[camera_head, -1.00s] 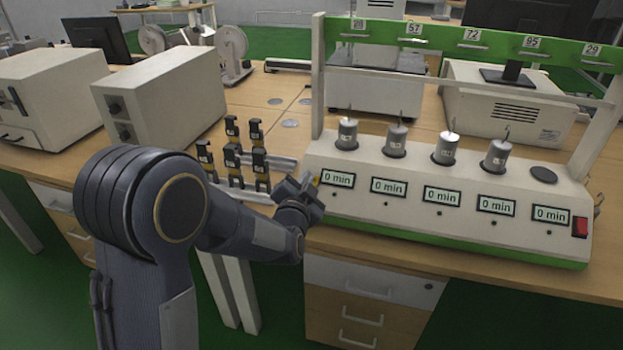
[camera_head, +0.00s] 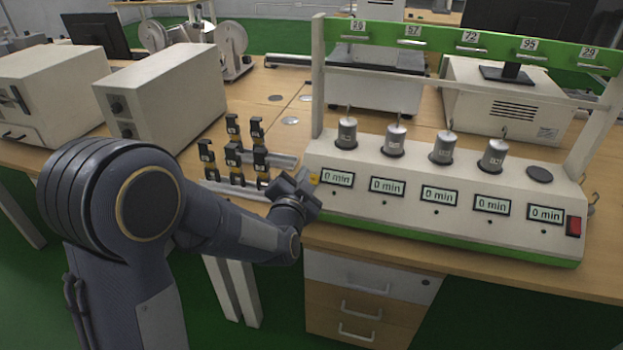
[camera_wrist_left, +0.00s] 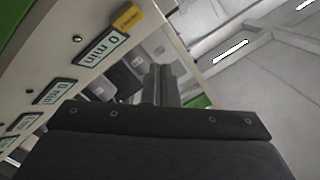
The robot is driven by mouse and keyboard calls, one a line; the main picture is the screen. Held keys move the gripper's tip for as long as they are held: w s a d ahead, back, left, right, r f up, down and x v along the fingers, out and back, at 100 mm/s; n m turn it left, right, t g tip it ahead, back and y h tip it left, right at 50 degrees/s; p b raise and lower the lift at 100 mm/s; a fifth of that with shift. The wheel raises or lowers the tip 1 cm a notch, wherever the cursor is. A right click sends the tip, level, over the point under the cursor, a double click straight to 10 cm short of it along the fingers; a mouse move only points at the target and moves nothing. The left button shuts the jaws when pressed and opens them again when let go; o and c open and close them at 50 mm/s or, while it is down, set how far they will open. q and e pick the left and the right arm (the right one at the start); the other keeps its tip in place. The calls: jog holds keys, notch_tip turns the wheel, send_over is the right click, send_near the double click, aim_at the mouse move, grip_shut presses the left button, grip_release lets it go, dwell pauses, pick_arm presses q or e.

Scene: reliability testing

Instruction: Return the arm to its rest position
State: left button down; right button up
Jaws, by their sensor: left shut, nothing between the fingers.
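My left arm comes in from the left in the head view, and its gripper (camera_head: 306,186) is at the left end of the white test device (camera_head: 440,215). The fingers are small and partly hidden there. In the left wrist view the gripper (camera_wrist_left: 160,84) shows its two dark fingers together with nothing between them. The device's displays (camera_wrist_left: 102,48) run along the left of that view, with a small yellow part (camera_wrist_left: 127,18) beside the top one. My right gripper is not in view.
Several metal cylinders (camera_head: 441,149) stand on the device under a green bar (camera_head: 470,42). A rack of black clamps (camera_head: 235,158) stands just left of my gripper. White box instruments (camera_head: 160,95) fill the table's left. Drawers (camera_head: 365,290) are below the table edge.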

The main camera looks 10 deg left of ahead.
pick_arm(q)
jog(key=s+a+r+n+g+h+p, duration=0.1)
jog(key=s+r+n+g+p, duration=0.1)
jog(key=s, duration=0.9)
jog(key=s+a+r+n+g+h+p, duration=0.1)
jog(key=s+n+g+p, duration=0.3)
jog(key=s, duration=0.7)
jog(key=s+a+r+n+g+h+p, duration=0.1)
jog(key=s+r+n+g+h+p, duration=0.1)
jog(key=s+g, duration=0.4)
jog(key=s+r+n+p, duration=0.1)
jog(key=s+p, duration=0.1)
jog(key=s, duration=0.3)
jog(key=shift+s+a+r+n+p, duration=0.25)
jog(key=shift+r+n+p, duration=0.05)
jog(key=shift+r, duration=0.05)
